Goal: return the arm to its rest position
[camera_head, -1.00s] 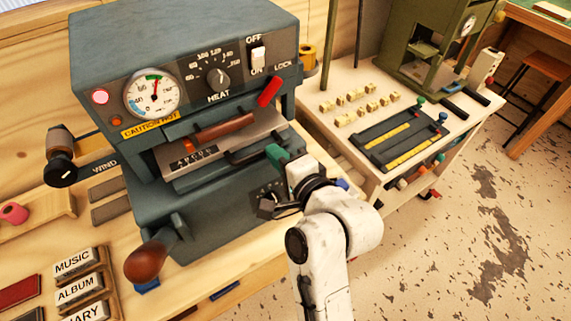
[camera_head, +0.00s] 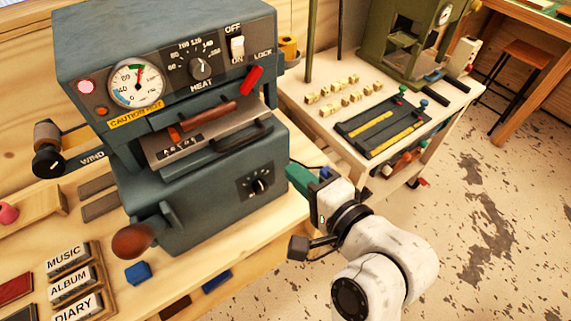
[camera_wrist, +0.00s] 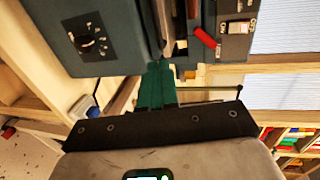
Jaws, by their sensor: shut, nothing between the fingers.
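My gripper (camera_head: 301,181) shows in the head view just right of the blue-grey foil machine (camera_head: 210,225), apart from it, above the bench's right edge. Its green fingers are together with nothing between them. My white arm reaches up to it from the lower right. In the wrist view the green fingers (camera_wrist: 156,85) lie close together beside the machine's dark side (camera_wrist: 95,35) with its round knob.
The wooden bench (camera_head: 180,282) carries blocks labelled MUSIC, ALBUM and DIARY (camera_head: 72,306) at lower left. A blue block (camera_head: 138,273) lies in front of the machine. A pale cart (camera_head: 310,125) with a green press stands behind right. The speckled floor at right is open.

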